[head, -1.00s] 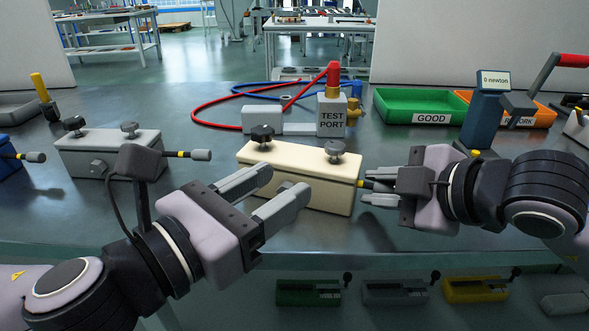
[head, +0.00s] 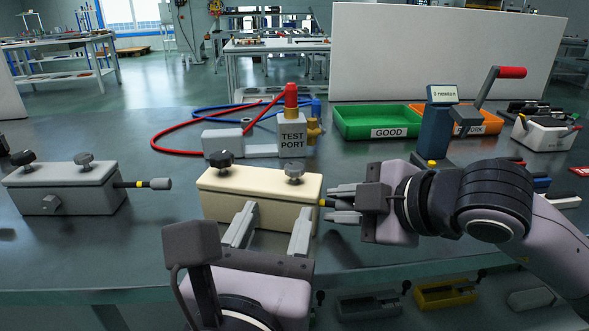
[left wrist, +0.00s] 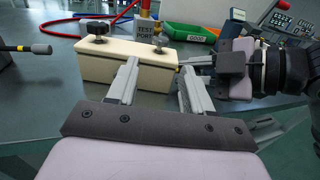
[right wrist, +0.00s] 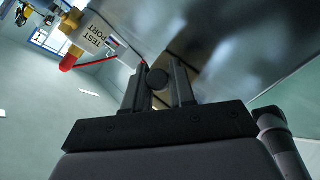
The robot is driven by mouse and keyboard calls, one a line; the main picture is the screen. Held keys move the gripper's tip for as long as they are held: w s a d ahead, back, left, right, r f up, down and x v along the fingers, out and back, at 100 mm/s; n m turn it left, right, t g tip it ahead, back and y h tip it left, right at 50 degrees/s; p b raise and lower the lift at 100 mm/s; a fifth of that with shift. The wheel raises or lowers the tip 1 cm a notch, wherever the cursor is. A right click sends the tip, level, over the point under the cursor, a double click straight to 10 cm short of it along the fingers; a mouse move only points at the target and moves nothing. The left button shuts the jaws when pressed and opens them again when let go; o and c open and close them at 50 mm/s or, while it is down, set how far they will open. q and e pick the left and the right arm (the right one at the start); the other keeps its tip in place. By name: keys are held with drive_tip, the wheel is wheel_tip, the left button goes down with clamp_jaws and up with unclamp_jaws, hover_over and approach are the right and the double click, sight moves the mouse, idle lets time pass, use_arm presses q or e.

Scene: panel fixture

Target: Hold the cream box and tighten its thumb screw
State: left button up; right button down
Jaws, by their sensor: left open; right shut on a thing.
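The screw's round dark end (right wrist: 157,78) shows between the fingers in the right wrist view. My left gripper (head: 270,222) is open and empty in front of the box, fingers pointing at its front face. It also shows in the left wrist view (left wrist: 158,74).
A grey box (head: 65,190) with a similar side screw stands at left. Behind are the test port (head: 291,135) with red and blue hoses, a green GOOD bin (head: 375,122), an orange bin (head: 480,130) and a blue newton display post (head: 435,130). Bench right of centre is partly clear.

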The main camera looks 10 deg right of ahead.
sight(293, 176)
use_arm(q)
drive_tip(key=x, duration=1.1)
drive_tip(key=shift+w, duration=0.2)
clamp_jaws()
